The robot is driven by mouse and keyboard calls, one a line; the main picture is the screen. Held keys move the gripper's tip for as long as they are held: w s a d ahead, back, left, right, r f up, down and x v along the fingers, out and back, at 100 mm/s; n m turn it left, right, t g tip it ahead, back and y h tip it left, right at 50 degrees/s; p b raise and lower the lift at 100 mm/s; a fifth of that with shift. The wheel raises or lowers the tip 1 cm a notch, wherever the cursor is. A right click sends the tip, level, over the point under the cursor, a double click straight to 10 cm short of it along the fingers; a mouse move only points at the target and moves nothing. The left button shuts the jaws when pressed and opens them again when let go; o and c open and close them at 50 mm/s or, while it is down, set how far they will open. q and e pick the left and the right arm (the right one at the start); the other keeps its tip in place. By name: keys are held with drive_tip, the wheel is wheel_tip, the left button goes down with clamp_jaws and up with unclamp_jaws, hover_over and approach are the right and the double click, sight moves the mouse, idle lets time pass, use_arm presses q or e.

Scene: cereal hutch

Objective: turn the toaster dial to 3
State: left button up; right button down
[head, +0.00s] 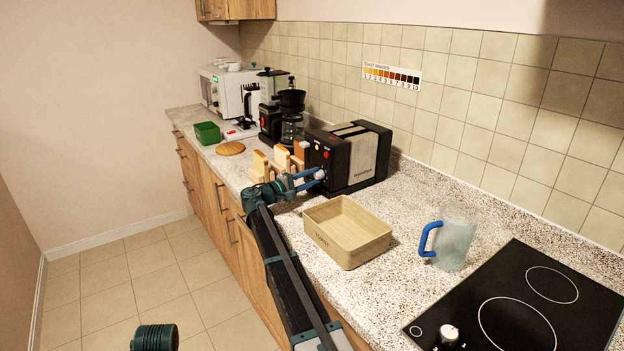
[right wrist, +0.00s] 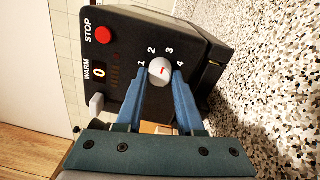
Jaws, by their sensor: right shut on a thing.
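The black and silver toaster (head: 347,157) stands on the counter against the wall. Its white round dial (right wrist: 160,72) shows in the right wrist view, with the numbers 1 to 4 around it and a short red mark on its face. The mark points roughly right and slightly up in that view; I cannot tell exactly which number it meets. My right gripper (right wrist: 161,76) has its blue fingers on either side of the dial, shut on it. In the head view, the right gripper (head: 313,178) is at the toaster's front face.
A wooden box (head: 347,232) stands on the counter in front of the toaster. Bread slices in a holder (head: 265,166) stand beside it on the left. A jug with blue handle (head: 452,240) and a black cooktop (head: 520,300) are to the right.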

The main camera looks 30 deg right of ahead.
drive_tip(key=shift+m, duration=1)
drive_tip(key=c, duration=0.5)
unclamp_jaws()
drive_tip(key=a, duration=0.4)
drive_tip(key=s+a, duration=0.1)
drive_tip(key=a, duration=0.8)
drive_tip(key=shift+s+a+f+b, duration=0.3)
drive_tip(key=shift+a, duration=0.1)
drive_tip(key=shift+a, duration=0.1)
